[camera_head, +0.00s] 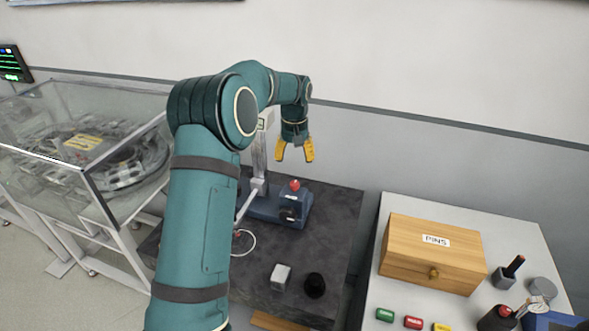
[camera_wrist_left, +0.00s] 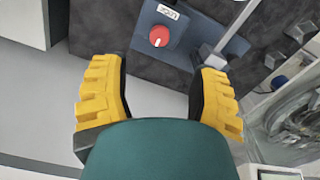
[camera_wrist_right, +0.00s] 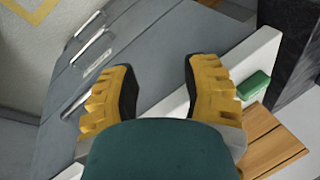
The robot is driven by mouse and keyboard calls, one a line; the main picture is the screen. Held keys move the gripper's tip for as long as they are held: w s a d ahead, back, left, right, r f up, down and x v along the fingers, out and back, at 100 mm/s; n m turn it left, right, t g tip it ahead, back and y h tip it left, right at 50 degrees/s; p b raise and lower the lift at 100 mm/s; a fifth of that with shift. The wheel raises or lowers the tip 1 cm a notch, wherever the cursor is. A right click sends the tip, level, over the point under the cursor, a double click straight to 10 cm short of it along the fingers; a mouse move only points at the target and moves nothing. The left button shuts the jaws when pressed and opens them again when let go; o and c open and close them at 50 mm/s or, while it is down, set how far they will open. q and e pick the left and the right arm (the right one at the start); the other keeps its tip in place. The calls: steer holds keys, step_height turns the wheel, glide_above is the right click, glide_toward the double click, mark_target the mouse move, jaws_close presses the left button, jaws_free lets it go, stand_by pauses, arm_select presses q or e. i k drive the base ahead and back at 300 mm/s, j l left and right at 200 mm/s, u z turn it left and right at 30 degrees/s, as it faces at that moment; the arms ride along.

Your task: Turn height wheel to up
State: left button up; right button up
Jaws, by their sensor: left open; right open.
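A blue device (camera_head: 269,207) with an upright grey column stands on the dark bench top (camera_head: 335,215) in the head view. It has a red knob (camera_head: 294,185) on top and a dark round knob (camera_head: 288,214) on its front. I cannot tell which part is the height wheel. My left gripper (camera_head: 295,153) is open and empty above the device, apart from it. In the left wrist view, the red knob (camera_wrist_left: 159,36) with a white mark lies beyond the open fingers, beside a small label. My right gripper (camera_wrist_right: 160,68) is open and empty.
A wooden PINS box (camera_head: 435,255) sits on a white table at the right, with green, red and yellow blocks in front. A grey block (camera_head: 280,276) and a black cylinder (camera_head: 315,286) stand on the dark bench. A glass case (camera_head: 85,140) is at the left.

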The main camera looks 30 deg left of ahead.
mark_target(288, 215)
steer(key=k, duration=1)
